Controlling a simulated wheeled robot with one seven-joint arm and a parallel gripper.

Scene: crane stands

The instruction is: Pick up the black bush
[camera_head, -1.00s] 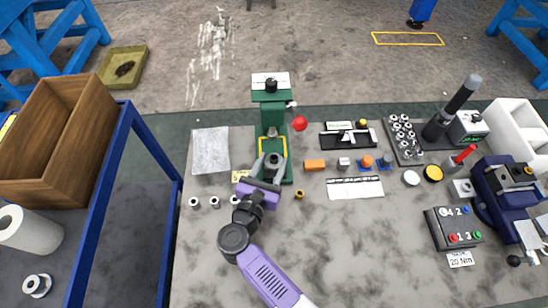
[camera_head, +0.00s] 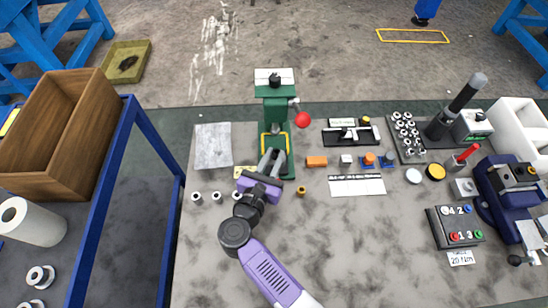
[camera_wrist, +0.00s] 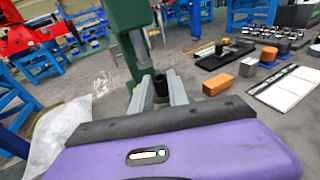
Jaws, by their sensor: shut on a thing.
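The black bush (camera_wrist: 161,83) is a small dark hollow cylinder. It shows in the wrist view between the two grey fingers of my gripper (camera_wrist: 162,87), which is shut on it. In the head view my gripper (camera_head: 271,157) reaches over the base of the green press (camera_head: 275,112), and the fingers mostly hide the bush. The press column (camera_wrist: 125,35) stands close behind the fingers in the wrist view. I cannot tell whether the bush touches the press base.
An orange block (camera_head: 317,161) lies to the right of the press. Several small metal rings (camera_head: 216,197) stand at left, and a brass bush (camera_head: 301,190) stands near my gripper. A red ball handle (camera_head: 303,120) juts from the press. The table's front middle is clear.

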